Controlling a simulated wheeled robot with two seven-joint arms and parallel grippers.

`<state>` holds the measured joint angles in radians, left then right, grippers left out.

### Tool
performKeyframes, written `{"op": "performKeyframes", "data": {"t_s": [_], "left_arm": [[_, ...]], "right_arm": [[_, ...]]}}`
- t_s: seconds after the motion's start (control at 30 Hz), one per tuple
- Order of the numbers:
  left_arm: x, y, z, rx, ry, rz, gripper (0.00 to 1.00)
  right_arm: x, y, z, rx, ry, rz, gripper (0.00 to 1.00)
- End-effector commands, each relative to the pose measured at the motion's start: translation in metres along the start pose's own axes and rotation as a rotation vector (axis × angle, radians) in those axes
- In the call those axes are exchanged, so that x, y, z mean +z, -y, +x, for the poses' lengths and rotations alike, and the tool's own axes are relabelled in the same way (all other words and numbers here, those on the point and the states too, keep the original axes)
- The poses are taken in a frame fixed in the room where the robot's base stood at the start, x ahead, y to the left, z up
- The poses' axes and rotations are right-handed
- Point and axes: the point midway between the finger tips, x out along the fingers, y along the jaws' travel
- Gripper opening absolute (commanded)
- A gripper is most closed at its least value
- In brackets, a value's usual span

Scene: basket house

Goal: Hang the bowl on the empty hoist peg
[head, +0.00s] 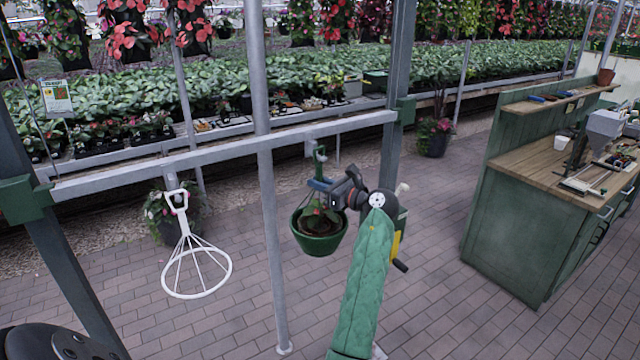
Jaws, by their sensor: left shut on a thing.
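The green bowl (316,244) holds dark soil and a small plant. It hangs upright below the grey rail, under a green hook (320,155) and a blue grip piece. My left gripper (322,187) is shut on the blue grip piece above the bowl. The hook's top is close to a small grey peg (311,143) under the rail; I cannot tell whether it bears on the peg. A white ring hanger (197,268) hangs by its handle from another peg (170,180) farther left. My right gripper is not in view.
The grey rail (230,153) runs between two posts, with a thin upright pole (268,190) left of the bowl. A crank handle (399,265) shows beside my arm. A green workbench (515,225) with tools stands right. The paved floor between is clear.

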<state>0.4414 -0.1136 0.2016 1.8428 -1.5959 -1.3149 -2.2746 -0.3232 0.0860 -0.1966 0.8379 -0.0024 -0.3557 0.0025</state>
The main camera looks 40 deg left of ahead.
Motion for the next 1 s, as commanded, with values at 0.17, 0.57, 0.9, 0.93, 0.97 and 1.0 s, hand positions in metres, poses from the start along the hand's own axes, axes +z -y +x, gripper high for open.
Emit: {"op": "performKeyframes", "data": {"t_s": [0.17, 0.57, 0.9, 0.93, 0.97, 1.0], "left_arm": [[0.0010, 0.0000, 0.0003, 0.000, 0.001, 0.000, 0.00], [-0.0013, 0.0006, 0.0026, 0.000, 0.001, 0.000, 0.00], [-0.0021, 0.0006, 0.0026, 0.000, 0.001, -0.001, 0.00], [-0.0026, 0.0006, 0.0026, 0.000, 0.001, 0.000, 0.00], [-0.0031, 0.0006, 0.0026, 0.000, 0.001, 0.000, 0.00], [-0.0039, 0.0007, 0.0027, 0.000, 0.001, 0.000, 0.00]], "right_arm": [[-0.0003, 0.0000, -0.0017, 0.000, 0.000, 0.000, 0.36], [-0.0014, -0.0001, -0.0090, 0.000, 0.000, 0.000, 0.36], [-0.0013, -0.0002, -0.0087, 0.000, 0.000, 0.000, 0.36], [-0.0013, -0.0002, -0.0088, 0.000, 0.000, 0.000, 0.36], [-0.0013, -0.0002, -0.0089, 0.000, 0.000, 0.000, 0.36], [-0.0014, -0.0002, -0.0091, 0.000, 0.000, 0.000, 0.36]]}}
